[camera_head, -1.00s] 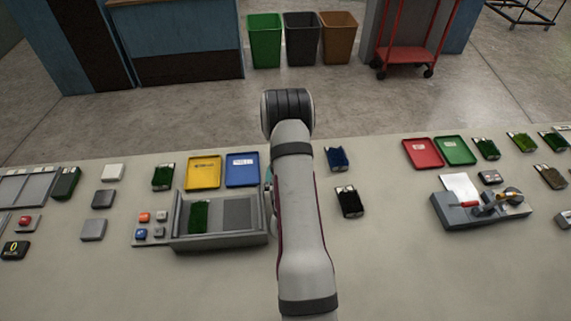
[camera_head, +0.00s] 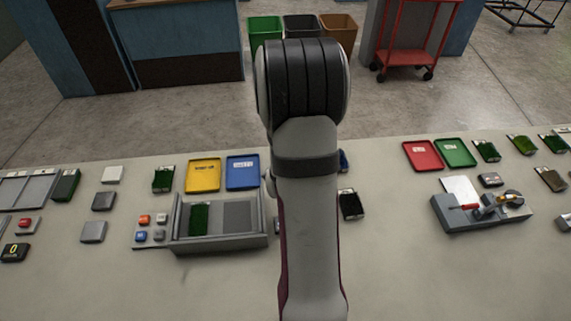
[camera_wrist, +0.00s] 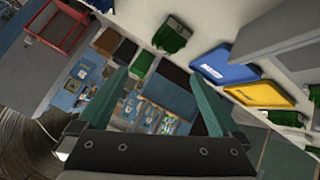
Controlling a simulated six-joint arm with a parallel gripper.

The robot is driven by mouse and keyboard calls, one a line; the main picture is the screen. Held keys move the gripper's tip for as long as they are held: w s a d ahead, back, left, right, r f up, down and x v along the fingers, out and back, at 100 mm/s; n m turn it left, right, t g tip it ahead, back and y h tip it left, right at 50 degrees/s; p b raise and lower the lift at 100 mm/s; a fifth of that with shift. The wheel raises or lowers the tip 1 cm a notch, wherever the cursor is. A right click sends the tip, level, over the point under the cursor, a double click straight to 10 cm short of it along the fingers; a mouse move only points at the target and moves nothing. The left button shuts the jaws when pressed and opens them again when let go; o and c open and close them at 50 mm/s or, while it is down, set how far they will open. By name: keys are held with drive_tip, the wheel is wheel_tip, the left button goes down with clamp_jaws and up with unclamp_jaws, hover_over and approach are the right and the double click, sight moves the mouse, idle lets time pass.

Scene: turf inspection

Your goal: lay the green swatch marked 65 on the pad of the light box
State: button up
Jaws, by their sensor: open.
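A grey open box (camera_head: 218,244), which looks like the light box, stands left of my arm. A dark green swatch (camera_head: 199,218) lies in its left part; the dark grey surface (camera_head: 238,216) beside it is bare. Another green swatch (camera_head: 163,179) lies behind the box, left of the yellow tray. I cannot read the number 65 on any swatch. My gripper (camera_wrist: 170,70) is open and empty in the wrist view, its two teal fingers apart. In the head view my arm hides it. A green swatch (camera_wrist: 172,36) shows beyond its fingers.
Yellow (camera_head: 203,175) and blue (camera_head: 242,171) trays stand behind the box. Red (camera_head: 422,155) and green (camera_head: 454,152) trays, several swatches and a grey device (camera_head: 482,211) are at right. Small buttons (camera_head: 141,236) sit left of the box. The front table is clear.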

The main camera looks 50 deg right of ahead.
drive_tip(key=w+d+f+m, duration=0.2)
drive_tip(key=f, duration=0.1)
drive_tip(key=w+d+f+m, duration=0.2)
drive_tip(key=f, duration=0.1)
drive_tip(key=w+d+f+m, duration=0.1)
drive_tip(key=d+f+m, duration=0.1)
drive_tip(key=d+f, duration=0.1)
drive_tip(key=shift+w+d+f+y, duration=0.1)
drive_tip(key=shift+w+f+y, duration=0.3)
drive_tip(key=shift+f, duration=0.15)
drive_tip(key=shift+r, duration=0.15)
drive_tip(key=c, duration=1.5)
